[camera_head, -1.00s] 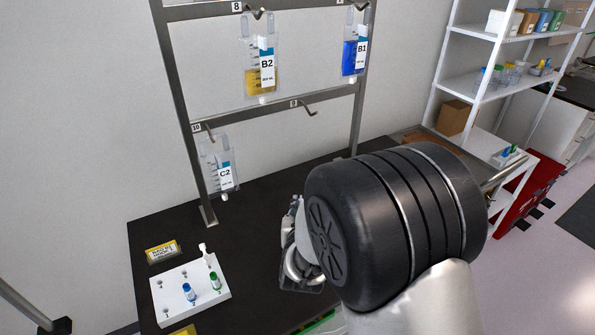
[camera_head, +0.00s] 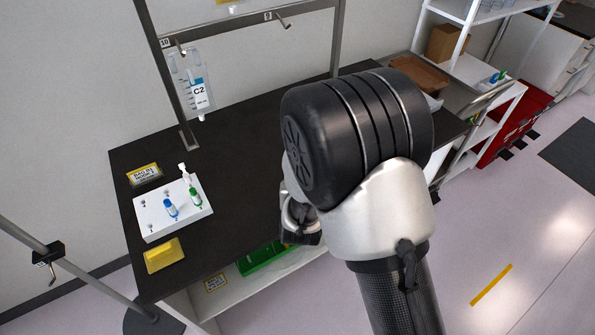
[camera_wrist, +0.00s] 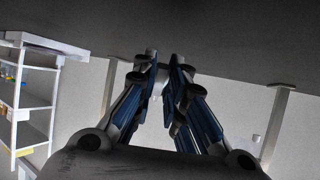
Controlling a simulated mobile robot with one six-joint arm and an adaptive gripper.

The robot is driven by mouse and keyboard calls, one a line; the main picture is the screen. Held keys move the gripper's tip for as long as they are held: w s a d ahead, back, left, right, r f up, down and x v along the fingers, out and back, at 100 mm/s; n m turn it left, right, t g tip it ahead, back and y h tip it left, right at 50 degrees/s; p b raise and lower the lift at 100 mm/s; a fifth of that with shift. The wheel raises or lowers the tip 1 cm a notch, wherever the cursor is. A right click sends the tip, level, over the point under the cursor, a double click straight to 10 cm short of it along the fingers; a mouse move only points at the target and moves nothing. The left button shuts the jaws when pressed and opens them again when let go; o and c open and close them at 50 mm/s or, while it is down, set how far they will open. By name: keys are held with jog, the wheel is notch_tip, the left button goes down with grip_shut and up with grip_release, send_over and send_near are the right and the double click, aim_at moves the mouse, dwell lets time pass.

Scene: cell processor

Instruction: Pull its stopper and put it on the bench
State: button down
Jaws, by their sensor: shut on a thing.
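My gripper (camera_head: 299,222) is partly hidden behind my wrist in the head view, near the bench's front edge, right of the white block. In the wrist view its fingers (camera_wrist: 161,68) meet on a small pale piece (camera_wrist: 160,76), mostly covered by the fingertips; I cannot tell whether it is a stopper. Bag C2 (camera_head: 198,94) hangs from a hook on the rack. A white block (camera_head: 153,226) on the bench holds a blue-capped piece (camera_head: 170,208), a green-capped piece (camera_head: 195,196) and a white upright piece (camera_head: 185,173). The dark bench (camera_head: 240,150) has bare surface around the block.
The metal rack (camera_head: 165,80) stands along the back of the bench. A green bin (camera_head: 265,258) sits below the bench. White shelves (camera_head: 470,65) stand at the right.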

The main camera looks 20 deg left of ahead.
jog(key=shift+f, duration=0.7)
jog(key=c, duration=1.6)
grip_release()
jog(key=shift+o, duration=0.2)
jog(key=v, duration=1.2)
